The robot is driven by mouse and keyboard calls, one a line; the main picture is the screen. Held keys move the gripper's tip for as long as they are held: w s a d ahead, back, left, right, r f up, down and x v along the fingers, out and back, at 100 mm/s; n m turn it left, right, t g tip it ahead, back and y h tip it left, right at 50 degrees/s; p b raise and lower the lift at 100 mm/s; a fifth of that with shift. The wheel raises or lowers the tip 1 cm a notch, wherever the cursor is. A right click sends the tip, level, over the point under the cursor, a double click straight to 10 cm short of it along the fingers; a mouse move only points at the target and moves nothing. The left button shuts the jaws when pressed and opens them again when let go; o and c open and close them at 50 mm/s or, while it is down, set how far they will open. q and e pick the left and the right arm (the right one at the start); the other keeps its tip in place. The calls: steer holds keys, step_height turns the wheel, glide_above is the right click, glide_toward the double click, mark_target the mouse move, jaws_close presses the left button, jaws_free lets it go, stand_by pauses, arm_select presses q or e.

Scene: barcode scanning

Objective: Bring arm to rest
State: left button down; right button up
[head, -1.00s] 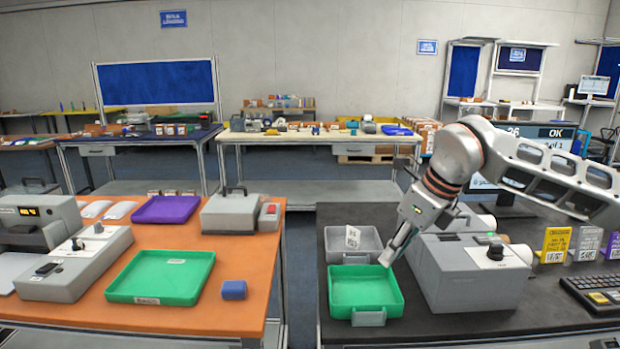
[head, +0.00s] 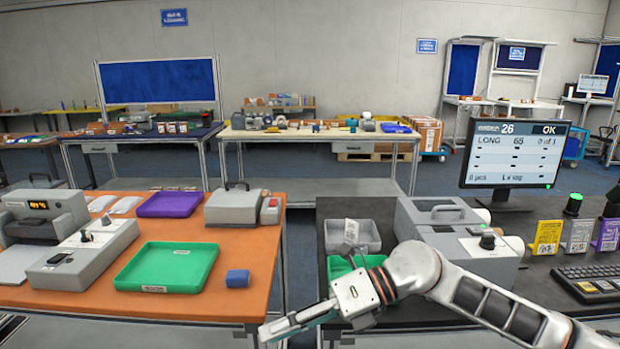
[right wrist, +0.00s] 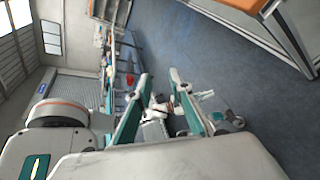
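My right arm reaches in from the lower right in the head view. Its gripper (head: 272,330) points left, low in front of the gap between the orange-topped table (head: 215,300) and the dark table (head: 400,205). In the right wrist view the two fingers (right wrist: 159,80) stand apart with nothing held between them, and floor shows beyond. The arm hides much of the green tray (head: 340,268) on the dark table. My left gripper is in neither view.
A grey bin (head: 368,232) with a white labelled item (head: 351,231), a grey machine (head: 455,238), a monitor (head: 514,155) and a keyboard (head: 590,282) stand on the dark table. The orange table holds a green tray (head: 168,268), a purple tray (head: 170,204) and a blue block (head: 237,278).

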steer(key=w+d+f+m+t+h, duration=0.15)
steer(key=d+f+m+t, duration=0.65)
steer(key=m, duration=0.8)
steer(key=w+d+f+m+t+h, duration=0.15)
steer(key=d+f+m+t, duration=0.25)
steer(key=f+m+t, duration=0.8)
steer(key=s+d+f+m+g+h, duration=0.7)
steer(key=s+d+f+m, duration=0.5)
steer(key=s+f, duration=0.5)
steer(key=shift+d+f+h, duration=0.35)
steer(key=shift+d+h, duration=0.05)
steer(key=shift+d, duration=0.15)
steer(key=shift+s, duration=0.1)
